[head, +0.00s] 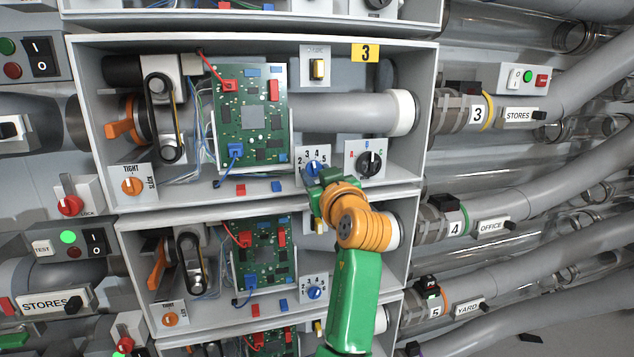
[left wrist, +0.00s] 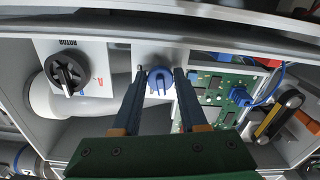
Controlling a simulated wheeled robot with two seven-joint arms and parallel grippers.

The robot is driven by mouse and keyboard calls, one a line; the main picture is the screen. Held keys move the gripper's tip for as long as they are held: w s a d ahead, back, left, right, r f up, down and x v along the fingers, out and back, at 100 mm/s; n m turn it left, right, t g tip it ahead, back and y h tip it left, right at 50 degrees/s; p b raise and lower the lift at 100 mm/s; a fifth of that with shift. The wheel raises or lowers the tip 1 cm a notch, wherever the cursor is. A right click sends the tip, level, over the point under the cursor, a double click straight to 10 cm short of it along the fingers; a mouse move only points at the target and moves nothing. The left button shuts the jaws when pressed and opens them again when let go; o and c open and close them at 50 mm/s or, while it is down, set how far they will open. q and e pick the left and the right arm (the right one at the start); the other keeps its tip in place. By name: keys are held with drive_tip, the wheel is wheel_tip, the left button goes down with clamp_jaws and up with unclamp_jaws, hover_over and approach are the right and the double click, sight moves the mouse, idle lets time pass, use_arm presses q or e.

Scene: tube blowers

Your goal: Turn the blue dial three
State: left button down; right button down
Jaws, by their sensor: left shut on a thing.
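The blue dial (head: 315,168) sits on a white panel numbered 2 to 5 in the upper box, the one with the yellow 3 label (head: 365,54). My left gripper (head: 319,177) is at the dial, its green and orange wrist just below and in front. In the left wrist view the fingers (left wrist: 160,88) stand on either side of the blue dial (left wrist: 159,79), shut on it. The dial's pointer setting is too small to read surely. My right gripper is in neither view.
A black rotor knob (head: 369,163) is just right of the dial. A green circuit board (head: 251,118) with red and blue leads stands to the left. A second box below has its own blue dial (head: 314,292). The box's front lip (head: 200,205) runs below.

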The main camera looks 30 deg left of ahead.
use_arm(q)
drive_tip(key=shift+w+f+n, duration=0.1)
drive_tip(key=shift+f+n, duration=0.15)
drive_tip(key=shift+n, duration=0.55)
drive_tip(key=shift+b, duration=0.3)
drive_tip(key=c, duration=0.7)
unclamp_jaws()
drive_tip(key=shift+r, duration=0.15)
drive_tip(key=shift+c, duration=0.2)
drive_tip(key=shift+s+d, duration=0.2)
drive_tip(key=shift+d, duration=0.05)
drive_tip(key=b+v, duration=0.3)
drive_tip(key=v, duration=0.3)
drive_tip(key=shift+d, duration=0.2)
